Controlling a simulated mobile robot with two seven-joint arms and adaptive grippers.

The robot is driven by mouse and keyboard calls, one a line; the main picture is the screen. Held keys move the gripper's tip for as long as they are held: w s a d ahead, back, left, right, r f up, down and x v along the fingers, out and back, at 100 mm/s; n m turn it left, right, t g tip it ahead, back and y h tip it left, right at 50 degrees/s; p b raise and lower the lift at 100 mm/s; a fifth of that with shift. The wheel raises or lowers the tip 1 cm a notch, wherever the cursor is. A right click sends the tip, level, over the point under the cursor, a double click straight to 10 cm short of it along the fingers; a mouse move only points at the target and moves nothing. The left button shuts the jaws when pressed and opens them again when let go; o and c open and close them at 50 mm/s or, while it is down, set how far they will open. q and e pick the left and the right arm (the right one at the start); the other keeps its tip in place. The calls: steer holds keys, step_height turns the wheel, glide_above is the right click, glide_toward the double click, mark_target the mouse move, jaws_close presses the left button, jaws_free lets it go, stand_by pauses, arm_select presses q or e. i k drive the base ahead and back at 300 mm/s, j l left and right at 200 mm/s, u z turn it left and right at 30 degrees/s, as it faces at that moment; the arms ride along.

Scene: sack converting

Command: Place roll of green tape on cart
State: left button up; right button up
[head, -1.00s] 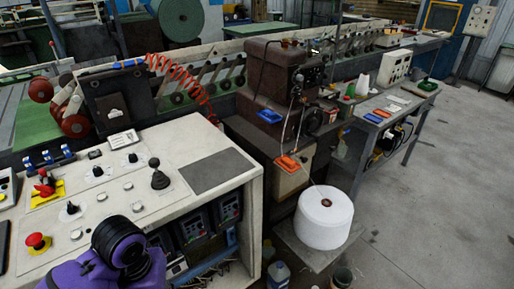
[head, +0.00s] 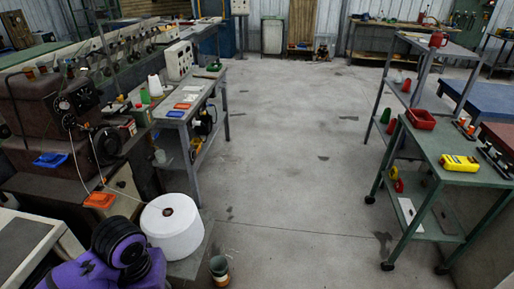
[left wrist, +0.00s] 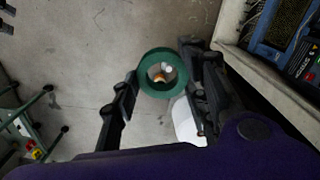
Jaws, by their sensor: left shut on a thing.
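The roll of green tape (left wrist: 162,92) is held between the two black fingers of my left gripper (left wrist: 160,70) in the left wrist view. Its open hole faces the camera, and the floor lies far below it. In the head view only my purple and black left arm shows at the bottom left; the tape and fingers are hidden there. The green cart (head: 450,152) stands at the right of the head view, well apart from my left arm. It also shows at the lower left of the left wrist view (left wrist: 22,112). My right gripper is not in view.
On the cart's top are a red tray (head: 420,120) and a yellow device (head: 458,163), with bare surface between and nearer. A white spool (head: 171,226) and a dark pot (head: 219,268) stand near my left arm. Open grey floor (head: 290,150) lies between workbench and cart.

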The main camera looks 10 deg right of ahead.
mark_target(437, 142)
steer(key=i+l+z, duration=0.1)
steer(key=l+z, duration=0.15)
steer(key=z, duration=0.15)
steer(key=i+l+z, duration=0.15)
steer(key=z, duration=0.25)
steer(key=i+l+z, duration=0.15)
steer(key=z, duration=0.3)
steer(key=i+l+z, duration=0.15)
steer(key=i+z, duration=0.3)
steer(key=i+j+z, duration=0.1)
steer(key=i+z, duration=0.35)
steer(key=i, duration=0.2)
steer(key=i+j, duration=0.15)
steer(key=i, duration=0.45)
steer(key=i+j+z, duration=0.1)
steer(key=i, duration=0.5)
